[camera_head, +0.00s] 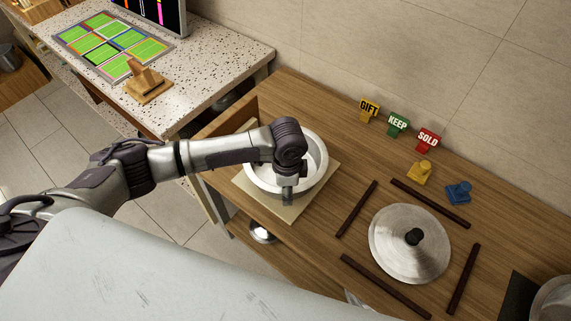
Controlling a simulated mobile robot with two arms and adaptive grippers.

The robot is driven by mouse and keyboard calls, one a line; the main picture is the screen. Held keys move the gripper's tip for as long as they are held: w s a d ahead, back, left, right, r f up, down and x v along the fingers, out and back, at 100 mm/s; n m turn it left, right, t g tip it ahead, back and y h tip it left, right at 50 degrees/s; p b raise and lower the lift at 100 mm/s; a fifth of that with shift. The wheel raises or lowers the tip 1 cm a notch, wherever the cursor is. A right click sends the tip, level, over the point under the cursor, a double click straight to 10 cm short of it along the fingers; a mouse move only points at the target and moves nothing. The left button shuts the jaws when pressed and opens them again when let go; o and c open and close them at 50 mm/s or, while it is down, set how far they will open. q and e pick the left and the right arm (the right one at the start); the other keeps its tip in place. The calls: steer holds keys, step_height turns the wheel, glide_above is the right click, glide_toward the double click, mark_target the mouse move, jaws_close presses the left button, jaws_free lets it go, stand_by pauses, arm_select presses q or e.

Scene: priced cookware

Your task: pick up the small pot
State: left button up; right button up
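A white round pot (319,162) stands upright on a pale square board (243,183) at the left end of the wooden table. My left arm reaches across it from the left, hiding part of its opening and rim. My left gripper (287,196) points down at the pot's near side. I cannot tell whether its fingers touch the rim, or whether they are open or shut. My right gripper is not in view. A shiny metal vessel (262,233) sits on the lower shelf, and part of another metal item (553,302) shows at the right edge.
A steel lid (408,243) with a black knob lies among dark wooden strips (430,203). GIFT (369,109), KEEP (397,124) and SOLD (427,139) signs, a yellow piece (420,172) and a blue piece (458,192) stand behind. A speckled counter (205,65) is at left.

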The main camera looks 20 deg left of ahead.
arm_select(q)
jaws_close()
steer(key=shift+r, duration=0.15)
stand_by(0.4)
